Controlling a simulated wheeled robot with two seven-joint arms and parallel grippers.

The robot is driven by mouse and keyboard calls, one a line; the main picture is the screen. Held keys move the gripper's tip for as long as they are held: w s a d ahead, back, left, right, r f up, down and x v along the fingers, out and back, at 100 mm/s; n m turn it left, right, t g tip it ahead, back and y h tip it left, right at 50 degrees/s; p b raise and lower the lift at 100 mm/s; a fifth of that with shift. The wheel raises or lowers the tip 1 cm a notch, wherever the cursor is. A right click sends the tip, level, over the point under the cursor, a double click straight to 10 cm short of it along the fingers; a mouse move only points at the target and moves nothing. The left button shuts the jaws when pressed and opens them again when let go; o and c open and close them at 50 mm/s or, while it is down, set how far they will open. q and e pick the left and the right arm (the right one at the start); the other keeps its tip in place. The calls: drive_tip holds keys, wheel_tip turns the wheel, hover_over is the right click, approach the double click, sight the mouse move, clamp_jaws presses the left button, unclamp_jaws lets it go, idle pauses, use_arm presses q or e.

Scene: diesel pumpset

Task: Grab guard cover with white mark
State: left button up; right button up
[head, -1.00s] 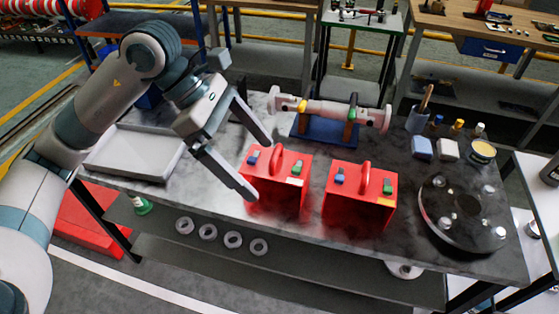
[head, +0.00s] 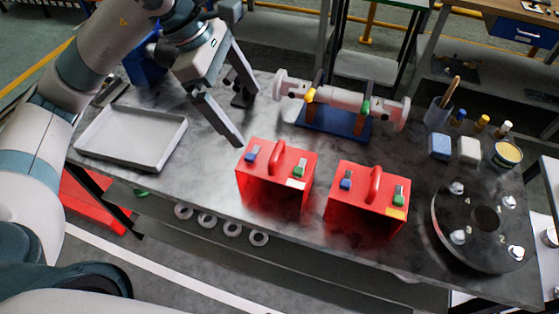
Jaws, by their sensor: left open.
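Two red guard covers with red loop handles stand side by side on the grey worktop. The left guard cover (head: 276,173) has a white mark (head: 296,184) at its front right top edge. The right guard cover (head: 366,197) has a yellow-orange mark (head: 396,213) at the same corner. Each has a blue and a green piece on top. My left gripper (head: 246,118) is open and empty, behind and left of the white-marked cover, apart from its handle. My right gripper is not in view.
A grey tray (head: 133,167) lies left on the worktop (head: 215,170). A shaft assembly (head: 340,98) on a blue stand is behind the covers. A dark round flange (head: 483,226) is at right. Small blocks, a cup and a tin stand at the back right.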

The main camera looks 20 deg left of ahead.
sight(275, 152)
use_arm(q)
drive_tip(key=p+x, duration=0.4)
drive_tip(key=x, duration=0.7)
drive_tip(key=shift+w+d+f, duration=0.1)
drive_tip(key=shift+d+f, duration=0.1)
drive_tip(key=shift+f, duration=0.15)
drive_tip(key=shift+w+d+f, duration=0.1)
drive_tip(key=shift+f, duration=0.2)
drive_tip(key=shift+d+f+p, duration=0.3)
drive_tip(key=shift+f+p, duration=0.15)
drive_tip(key=shift+p, duration=0.35)
drive_tip(key=p+x, duration=0.1)
drive_tip(key=x, duration=0.2)
drive_tip(key=shift+d+r+p, duration=0.1)
drive_tip(key=shift+p, duration=0.25)
drive_tip(key=shift+w+d+f, duration=0.1)
drive_tip(key=shift+d+f, duration=0.1)
drive_tip(key=shift+f, duration=0.4)
